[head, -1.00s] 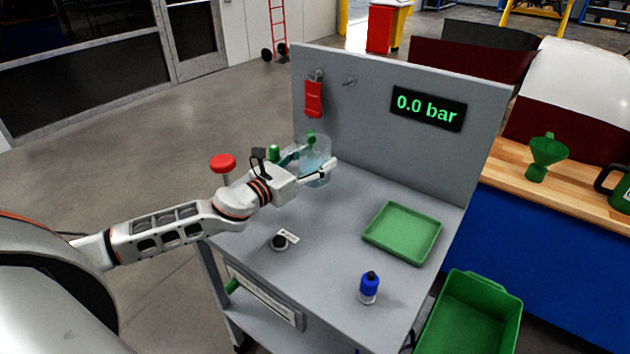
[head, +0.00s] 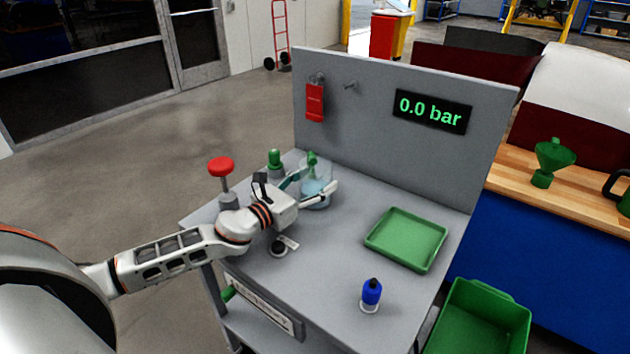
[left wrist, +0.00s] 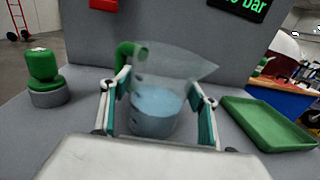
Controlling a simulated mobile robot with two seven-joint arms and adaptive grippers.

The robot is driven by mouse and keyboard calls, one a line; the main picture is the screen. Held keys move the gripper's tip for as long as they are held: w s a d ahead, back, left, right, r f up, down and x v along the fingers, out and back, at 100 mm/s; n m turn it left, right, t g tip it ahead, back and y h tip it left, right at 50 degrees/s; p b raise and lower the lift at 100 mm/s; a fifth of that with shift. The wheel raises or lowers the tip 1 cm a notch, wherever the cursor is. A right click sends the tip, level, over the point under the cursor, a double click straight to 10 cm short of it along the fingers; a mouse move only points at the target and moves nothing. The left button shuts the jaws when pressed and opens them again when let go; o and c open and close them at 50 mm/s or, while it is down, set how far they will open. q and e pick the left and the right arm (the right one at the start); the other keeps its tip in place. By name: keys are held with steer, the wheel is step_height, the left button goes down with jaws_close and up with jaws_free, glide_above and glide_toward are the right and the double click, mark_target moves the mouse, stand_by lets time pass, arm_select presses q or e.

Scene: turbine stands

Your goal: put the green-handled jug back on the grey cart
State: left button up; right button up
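The clear jug (head: 318,190) with a green handle and bluish liquid is over the back left of the grey cart's top (head: 325,250). It looks upright, at or just above the surface; I cannot tell if it touches. My right gripper is not in view.
A green-topped fitting (head: 275,160) and a red button on a post (head: 222,168) stand left of the jug. A black knob (head: 278,249), a green tray (head: 405,240) and a blue bottle (head: 371,293) are on the cart. The back panel (head: 360,130) rises behind.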

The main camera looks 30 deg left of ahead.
arm_select(q)
steer(key=shift+o, duration=0.5)
steer(key=shift+r, duration=0.2)
steer(key=shift+s, duration=0.15)
steer(key=v, duration=1)
steer(key=shift+f+b, duration=0.1)
steer(key=shift+b, duration=0.3)
steer(key=shift+v, duration=0.85)
